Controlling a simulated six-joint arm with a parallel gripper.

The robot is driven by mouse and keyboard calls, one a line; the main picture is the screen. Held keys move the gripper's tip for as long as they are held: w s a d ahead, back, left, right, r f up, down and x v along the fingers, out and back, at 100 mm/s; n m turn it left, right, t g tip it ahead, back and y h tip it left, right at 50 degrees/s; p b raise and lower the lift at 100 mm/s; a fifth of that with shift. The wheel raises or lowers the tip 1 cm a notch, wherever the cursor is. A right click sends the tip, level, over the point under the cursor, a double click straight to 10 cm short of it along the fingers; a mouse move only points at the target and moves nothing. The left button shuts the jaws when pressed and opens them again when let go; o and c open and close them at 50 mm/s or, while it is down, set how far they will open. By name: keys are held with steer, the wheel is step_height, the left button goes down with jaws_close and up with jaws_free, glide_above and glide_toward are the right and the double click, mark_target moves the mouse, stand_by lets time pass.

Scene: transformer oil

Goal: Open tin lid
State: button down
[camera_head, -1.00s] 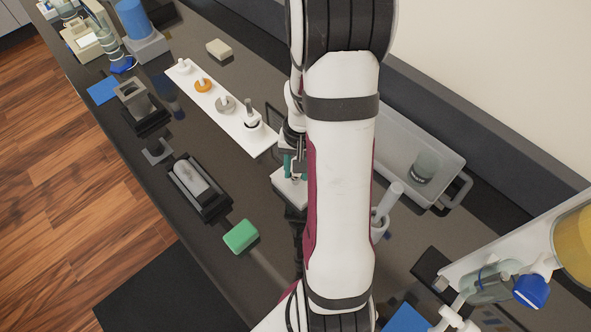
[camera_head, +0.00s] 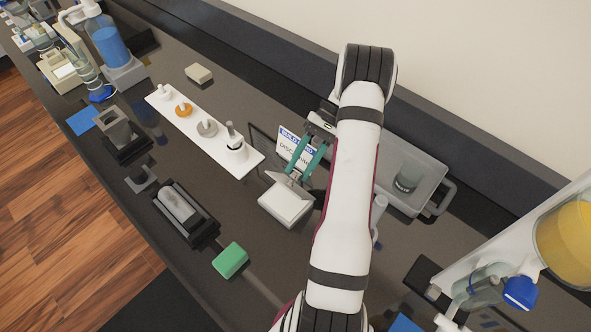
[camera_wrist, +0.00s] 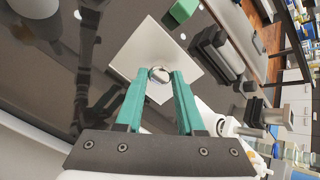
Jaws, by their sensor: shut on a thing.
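A small white square tin (camera_head: 287,207) stands on the dark bench in the head view. My gripper (camera_head: 296,177) is at its back edge, teal fingers pointing down. In the wrist view the fingertips of my gripper (camera_wrist: 160,76) are shut on a small round silver knob (camera_wrist: 159,73). A pale square surface (camera_wrist: 180,44), which looks like the tin's lid or top, lies beyond and around the knob. I cannot tell how far the lid is clear of the tin.
A green block (camera_head: 230,260) lies in front of the tin. A white strip (camera_head: 250,163) with several small fittings lies to the left. A printed card (camera_head: 297,147) is behind my gripper. A translucent tray (camera_head: 432,170) stands to the right, beyond my arm.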

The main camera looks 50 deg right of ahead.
steer(key=shift+s+d+f, duration=0.1)
steer(key=shift+d+f, duration=0.15)
steer(key=shift+d, duration=0.35)
steer(key=shift+s+d+f, duration=0.1)
steer(key=shift+d+f, duration=0.1)
steer(key=shift+d, duration=0.4)
steer(key=shift+s+d+f, duration=0.1)
steer(key=shift+d+f, duration=0.9)
steer(key=shift+d, duration=0.2)
steer(key=shift+d+f, duration=0.1)
steer(key=c, duration=0.5)
jaws_free()
steer(key=shift+w+r, duration=0.2)
steer(key=v, duration=0.7)
steer(key=shift+d+r, duration=0.15)
